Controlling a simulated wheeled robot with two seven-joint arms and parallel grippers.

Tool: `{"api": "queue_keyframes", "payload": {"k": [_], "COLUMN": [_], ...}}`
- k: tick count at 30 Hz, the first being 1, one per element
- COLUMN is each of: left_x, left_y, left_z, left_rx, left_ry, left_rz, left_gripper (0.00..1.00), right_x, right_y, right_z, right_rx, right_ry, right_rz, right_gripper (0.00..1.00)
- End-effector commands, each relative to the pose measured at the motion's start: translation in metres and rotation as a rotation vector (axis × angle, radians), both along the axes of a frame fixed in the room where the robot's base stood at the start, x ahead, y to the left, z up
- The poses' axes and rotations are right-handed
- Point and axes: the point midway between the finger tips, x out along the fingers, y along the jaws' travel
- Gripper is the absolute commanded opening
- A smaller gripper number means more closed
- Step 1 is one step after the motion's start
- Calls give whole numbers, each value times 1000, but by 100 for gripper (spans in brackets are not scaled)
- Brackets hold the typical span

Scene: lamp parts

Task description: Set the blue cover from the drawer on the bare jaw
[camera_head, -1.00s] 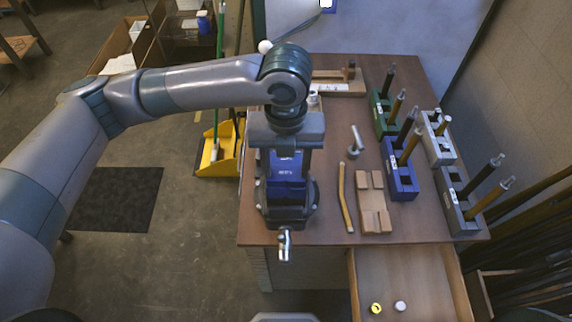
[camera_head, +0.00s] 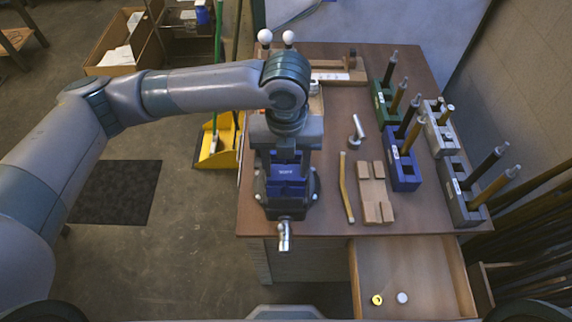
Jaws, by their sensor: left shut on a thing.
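The blue vise (camera_head: 287,186) stands at the front left of the workbench, its handle (camera_head: 284,236) hanging over the front edge. My left gripper (camera_head: 287,157) comes down from above, right over the vise jaws. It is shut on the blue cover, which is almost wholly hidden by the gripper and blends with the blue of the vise. Whether the cover touches a jaw cannot be told. The open drawer (camera_head: 430,270) shows a yellow round piece (camera_head: 376,300) and a white round piece (camera_head: 402,297), and no blue cover. My right gripper is not in view.
Blue (camera_head: 401,172), green (camera_head: 383,104) and grey (camera_head: 461,196) holders with upright tools line the right side.

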Motion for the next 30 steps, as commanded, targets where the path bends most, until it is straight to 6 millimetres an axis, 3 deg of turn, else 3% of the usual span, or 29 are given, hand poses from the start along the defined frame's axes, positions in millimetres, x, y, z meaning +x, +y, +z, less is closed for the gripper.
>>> {"api": "queue_keyframes", "payload": {"k": [30], "left_x": [0], "left_y": [0], "left_z": [0], "left_rx": [0], "left_ry": [0], "left_rz": [0], "left_gripper": [26], "right_x": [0], "right_y": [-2], "right_z": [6], "right_rx": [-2], "right_ry": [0], "right_rz": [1], "right_gripper": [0]}}
